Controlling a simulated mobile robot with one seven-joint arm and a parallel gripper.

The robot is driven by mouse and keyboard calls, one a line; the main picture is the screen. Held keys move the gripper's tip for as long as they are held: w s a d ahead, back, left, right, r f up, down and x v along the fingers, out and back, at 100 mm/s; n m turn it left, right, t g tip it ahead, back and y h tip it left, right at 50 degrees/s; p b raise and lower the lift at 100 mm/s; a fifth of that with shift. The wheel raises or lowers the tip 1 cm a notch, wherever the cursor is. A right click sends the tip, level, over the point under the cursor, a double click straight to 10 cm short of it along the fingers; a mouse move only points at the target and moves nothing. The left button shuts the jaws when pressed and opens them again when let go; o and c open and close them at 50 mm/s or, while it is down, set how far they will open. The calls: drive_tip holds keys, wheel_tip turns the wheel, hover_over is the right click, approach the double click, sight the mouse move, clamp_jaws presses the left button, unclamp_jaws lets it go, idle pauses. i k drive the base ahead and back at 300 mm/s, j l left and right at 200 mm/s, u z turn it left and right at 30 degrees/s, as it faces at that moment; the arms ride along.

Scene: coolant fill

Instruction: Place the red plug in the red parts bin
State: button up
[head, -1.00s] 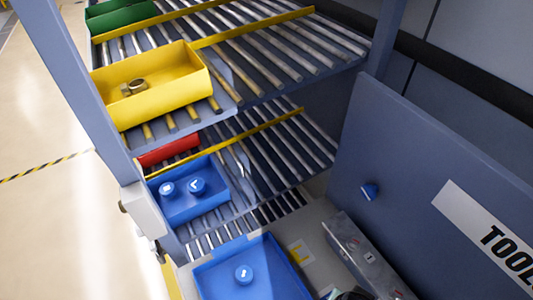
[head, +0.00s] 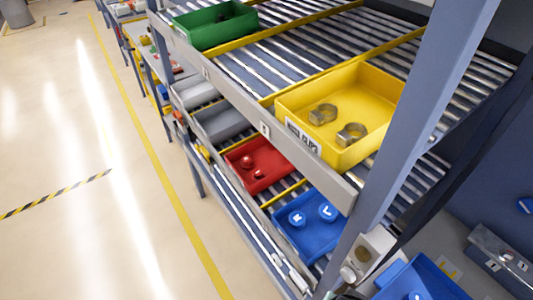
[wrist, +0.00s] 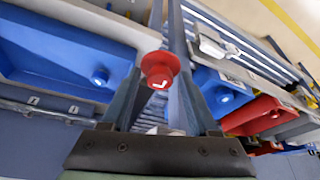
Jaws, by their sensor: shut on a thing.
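My gripper (wrist: 160,80) is shut on the red plug (wrist: 159,66) in the wrist view. The plug is a round red piece with a wide flange and a white mark, held between the fingertips. The red parts bin (head: 276,160) is on the lower rack level in the head view, left of a blue bin, with small red pieces inside. It also shows in the wrist view (wrist: 262,112), right of and apart from the held plug. The plug does not show in the head view.
A blue bin (head: 322,243) with two blue plugs sits beside the red bin. A yellow bin (head: 372,107) with metal clamps stands on the level above. A rack post (head: 420,110) rises at the right. A grey bin (head: 222,120) lies beyond the red one. Open floor is at left.

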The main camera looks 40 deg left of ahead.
sight(278, 167)
drive_tip(key=i+j, duration=0.1)
drive_tip(key=j, duration=0.3)
drive_tip(key=i+j, duration=0.1)
drive_tip(key=j, duration=0.35)
drive_tip(key=i+j, duration=0.1)
drive_tip(key=j, duration=0.3)
drive_tip(key=i+j, duration=0.1)
drive_tip(key=j, duration=0.3)
drive_tip(key=i+j, duration=0.1)
drive_tip(key=j, duration=0.35)
drive_tip(key=z, duration=0.05)
